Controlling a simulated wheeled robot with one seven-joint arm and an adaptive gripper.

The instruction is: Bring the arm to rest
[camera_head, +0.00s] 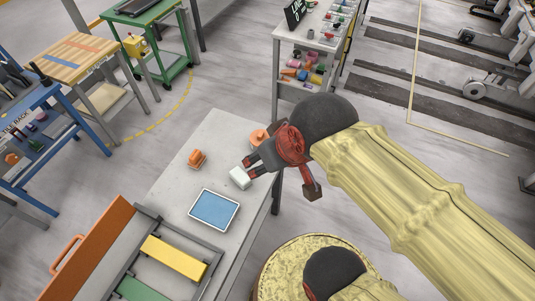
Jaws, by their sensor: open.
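My arm, in a pale yellow cover, reaches in from the lower right of the head view. My gripper (249,167) is open, over the right side of the grey stone slab (226,126). A small white block (239,179) is just left of and below the fingertips in the picture. I cannot tell whether the fingers touch it. Nothing clearly shows held between the fingers.
An orange block (197,159), an orange round piece (258,136) partly behind my gripper, and a blue tray (214,210) are on the slab. A frame with a yellow bar (174,258) stands at the front. Shelves (312,50) stand behind.

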